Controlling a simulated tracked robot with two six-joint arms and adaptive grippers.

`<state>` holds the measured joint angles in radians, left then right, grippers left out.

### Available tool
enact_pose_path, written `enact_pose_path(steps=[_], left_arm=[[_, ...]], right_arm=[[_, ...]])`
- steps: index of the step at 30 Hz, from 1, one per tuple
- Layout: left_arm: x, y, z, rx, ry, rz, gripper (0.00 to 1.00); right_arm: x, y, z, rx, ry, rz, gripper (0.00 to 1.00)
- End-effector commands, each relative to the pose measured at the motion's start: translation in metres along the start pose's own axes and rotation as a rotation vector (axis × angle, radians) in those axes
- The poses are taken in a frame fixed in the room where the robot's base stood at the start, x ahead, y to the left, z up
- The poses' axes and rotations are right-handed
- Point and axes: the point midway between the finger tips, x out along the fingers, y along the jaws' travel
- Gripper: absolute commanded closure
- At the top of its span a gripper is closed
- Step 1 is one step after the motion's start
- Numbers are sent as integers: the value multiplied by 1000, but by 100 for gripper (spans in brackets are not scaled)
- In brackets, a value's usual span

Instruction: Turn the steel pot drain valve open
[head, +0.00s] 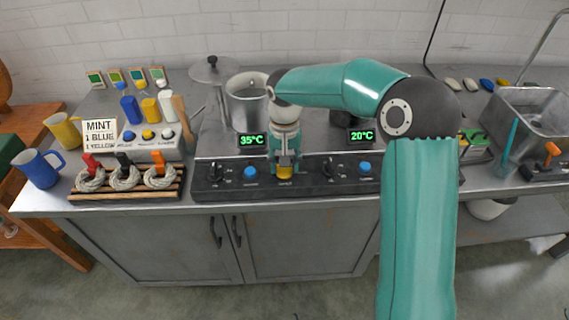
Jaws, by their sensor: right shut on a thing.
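The steel pot (243,108) stands on the worktop behind the control panel (306,186), with a green 35°C display (252,141) in front of it. My right gripper (285,168) reaches down at the panel, to the right of and in front of the pot. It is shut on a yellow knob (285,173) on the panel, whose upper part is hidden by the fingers. I cannot tell from this view how far the knob is turned, or whether it is the pot's drain valve. My left gripper is out of view.
Black knobs and blue buttons (250,173) flank the gripper on the panel. A rack with rope coils (124,180) stands left. A 20°C display (361,136) is right; my right arm hides the worktop behind it. A sink (532,120) is far right.

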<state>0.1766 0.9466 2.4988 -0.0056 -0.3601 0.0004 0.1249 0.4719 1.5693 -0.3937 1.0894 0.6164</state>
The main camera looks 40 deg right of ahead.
Motion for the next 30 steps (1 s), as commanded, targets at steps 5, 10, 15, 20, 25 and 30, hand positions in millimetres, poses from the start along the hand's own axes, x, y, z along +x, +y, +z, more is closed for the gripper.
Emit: enact_pose_path(steps=[5, 10, 15, 20, 25, 30], left_arm=[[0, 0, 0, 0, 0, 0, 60], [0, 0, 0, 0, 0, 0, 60], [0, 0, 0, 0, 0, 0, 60], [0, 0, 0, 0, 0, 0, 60], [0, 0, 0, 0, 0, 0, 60], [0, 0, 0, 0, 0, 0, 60]], right_arm=[[-2, 1, -2, 10, 8, -1, 89], [-2, 1, -2, 10, 8, -1, 89], [-2, 1, -2, 9, 7, -1, 34], [-1, 0, -1, 8, 4, -1, 29], [-1, 0, -1, 7, 2, -1, 29], [-11, 0, -1, 6, 4, -1, 29]])
